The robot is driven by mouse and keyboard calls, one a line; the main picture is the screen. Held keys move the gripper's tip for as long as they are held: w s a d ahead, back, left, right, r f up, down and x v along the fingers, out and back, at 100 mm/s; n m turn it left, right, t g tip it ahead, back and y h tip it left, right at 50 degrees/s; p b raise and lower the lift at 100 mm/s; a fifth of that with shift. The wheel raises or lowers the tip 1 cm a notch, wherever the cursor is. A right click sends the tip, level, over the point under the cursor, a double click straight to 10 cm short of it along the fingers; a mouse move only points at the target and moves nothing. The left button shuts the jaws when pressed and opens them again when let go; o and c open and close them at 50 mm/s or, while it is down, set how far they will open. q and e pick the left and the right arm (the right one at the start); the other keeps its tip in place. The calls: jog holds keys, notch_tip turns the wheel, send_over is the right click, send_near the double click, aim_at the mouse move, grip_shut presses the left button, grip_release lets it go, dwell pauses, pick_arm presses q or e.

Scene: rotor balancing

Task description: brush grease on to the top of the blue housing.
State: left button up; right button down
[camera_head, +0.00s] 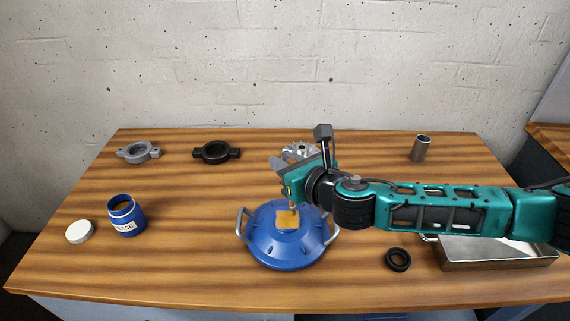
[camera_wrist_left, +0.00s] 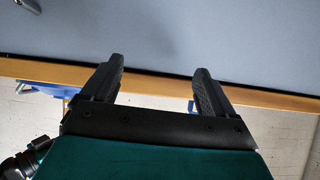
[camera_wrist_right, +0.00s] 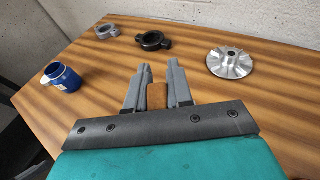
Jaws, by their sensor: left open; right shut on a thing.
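The blue housing (camera_head: 262,250), a domed body with two grey side handles, stands at the front middle of the table in the head view. My right gripper (camera_head: 291,192) is above it, shut on a brush (camera_head: 287,219) whose yellow-brown end points down over the housing's top; whether they touch I cannot tell. The right wrist view shows the brown brush handle (camera_wrist_right: 157,96) between the fingers and hides the housing. The open blue grease jar (camera_head: 127,218) stands at the left, also in the right wrist view (camera_wrist_right: 62,77). My left gripper (camera_wrist_left: 159,66) is open and empty, outside the head view.
A white lid (camera_head: 79,232) lies left of the jar. Grey (camera_head: 137,152) and black (camera_head: 216,153) flanged parts and a silver finned rotor (camera_wrist_right: 230,64) sit behind. A black ring (camera_head: 397,259), metal tray (camera_head: 490,264) and grey cylinder (camera_head: 421,148) are at the right.

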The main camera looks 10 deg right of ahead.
jog(key=shift+s, duration=0.1)
dwell(0.4)
jog(key=shift+s+a, duration=0.15)
jog(key=shift+s, duration=0.5)
jog(key=shift+s+a, duration=0.15)
jog(key=shift+s, duration=0.65)
jog(key=shift+r, duration=0.1)
